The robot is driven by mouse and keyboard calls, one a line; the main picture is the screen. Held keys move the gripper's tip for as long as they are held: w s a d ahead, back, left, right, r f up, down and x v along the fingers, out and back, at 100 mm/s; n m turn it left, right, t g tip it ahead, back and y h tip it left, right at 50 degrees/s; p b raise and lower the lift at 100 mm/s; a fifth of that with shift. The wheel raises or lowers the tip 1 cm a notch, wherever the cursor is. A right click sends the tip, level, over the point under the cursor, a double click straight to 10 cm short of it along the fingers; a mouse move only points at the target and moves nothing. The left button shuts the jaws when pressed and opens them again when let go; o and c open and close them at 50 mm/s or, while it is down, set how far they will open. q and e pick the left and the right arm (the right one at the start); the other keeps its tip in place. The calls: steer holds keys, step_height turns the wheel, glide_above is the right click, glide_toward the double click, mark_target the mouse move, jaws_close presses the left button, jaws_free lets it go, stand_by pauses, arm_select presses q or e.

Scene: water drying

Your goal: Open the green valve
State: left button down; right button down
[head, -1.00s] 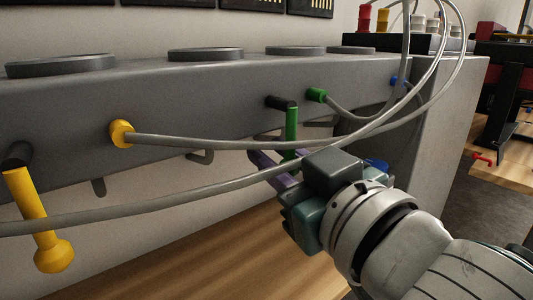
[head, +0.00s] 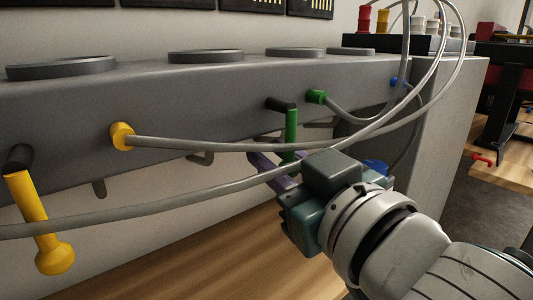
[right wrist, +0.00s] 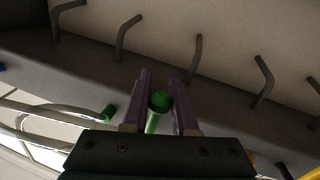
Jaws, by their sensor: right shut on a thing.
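The green valve handle (head: 291,130) hangs straight down from a black stem on the front of the grey box. My right gripper (head: 272,165) comes in from the lower right, with its purple fingers at the lower part of the handle. In the right wrist view, the round end of the green handle (right wrist: 160,101) sits between the two purple fingers (right wrist: 158,88), which are shut on it. The lower handle is partly hidden behind the gripper in the head view. My left gripper is not in view.
A yellow valve handle (head: 32,215) hangs at the left. Grey hoses run from a yellow fitting (head: 122,136) and a green fitting (head: 316,97), crossing in front of the box near my right gripper. Grey hooks (head: 201,159) stick out below the box.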

steer(key=m+p, duration=0.1)
steer(key=p, duration=0.1)
steer(key=s+a+m+p, duration=0.1)
steer(key=m+p, duration=0.1)
steer(key=a+m+g+p, duration=0.1)
steer(key=m+p, duration=0.1)
steer(key=p, duration=0.1)
steer(key=shift+s+a+r, duration=0.2)
steer(key=shift+s+r, duration=0.05)
steer(key=shift+s, duration=0.15)
steer(key=c, duration=0.7)
jaws_free()
steer(key=p+v, duration=0.3)
steer(key=v, duration=0.7)
steer(key=shift+p, duration=0.4)
